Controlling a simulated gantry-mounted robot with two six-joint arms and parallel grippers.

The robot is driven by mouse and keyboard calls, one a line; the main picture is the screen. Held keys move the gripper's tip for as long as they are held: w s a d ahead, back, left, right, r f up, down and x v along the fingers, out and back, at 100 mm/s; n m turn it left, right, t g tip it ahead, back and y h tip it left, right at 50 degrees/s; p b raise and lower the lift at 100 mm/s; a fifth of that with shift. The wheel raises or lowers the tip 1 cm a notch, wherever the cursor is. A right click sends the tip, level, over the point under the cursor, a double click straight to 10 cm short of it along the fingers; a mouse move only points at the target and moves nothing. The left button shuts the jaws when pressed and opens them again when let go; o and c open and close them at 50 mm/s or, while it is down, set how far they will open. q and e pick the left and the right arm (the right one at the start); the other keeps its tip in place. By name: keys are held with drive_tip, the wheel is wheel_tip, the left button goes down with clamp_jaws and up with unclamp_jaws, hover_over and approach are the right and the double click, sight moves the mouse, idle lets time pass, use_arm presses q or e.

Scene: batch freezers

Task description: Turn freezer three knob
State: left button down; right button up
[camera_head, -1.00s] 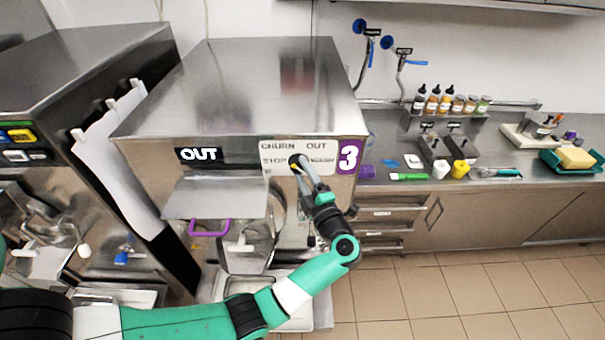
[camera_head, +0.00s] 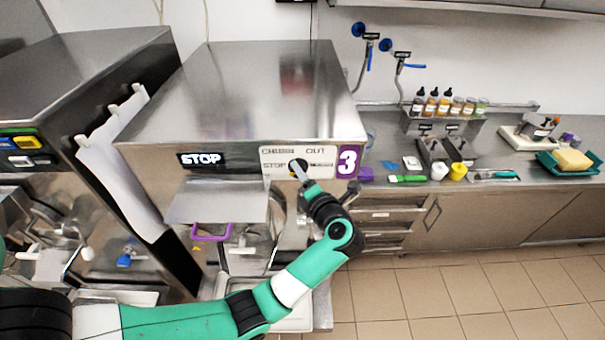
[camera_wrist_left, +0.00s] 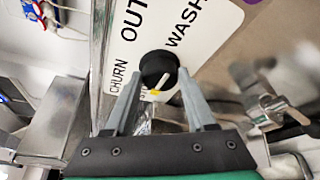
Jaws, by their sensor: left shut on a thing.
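Freezer three (camera_head: 235,90) is a steel box with a purple "3" label (camera_head: 347,162) on its front. Its black knob (camera_head: 297,165) sits on a white plate (camera_head: 325,170) marked CHURN, OUT, STOP and WASH. The display (camera_head: 200,159) reads STOP. My left gripper (camera_head: 302,172) reaches up to the knob from below right. In the left wrist view its two fingers (camera_wrist_left: 158,78) are shut on the round black knob (camera_wrist_left: 157,65), one on each side. A white pointer line and a yellow mark show on the knob's lower part. My right gripper is not in view.
A purple handle (camera_head: 211,236) and a steel chute (camera_head: 215,200) are left of my forearm. Another freezer (camera_head: 75,75) stands close on the left. A counter (camera_head: 500,178) with bottles, tools and a teal tray (camera_head: 572,170) runs to the right. The tiled floor is clear.

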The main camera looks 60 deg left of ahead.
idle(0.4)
use_arm(q)
drive_tip(key=shift+c, duration=1.1)
unclamp_jaws()
drive_tip(key=b+v, duration=0.1)
drive_tip(key=v, duration=1)
drive_tip(key=shift+d, duration=0.25)
drive_tip(key=shift+r, duration=0.25)
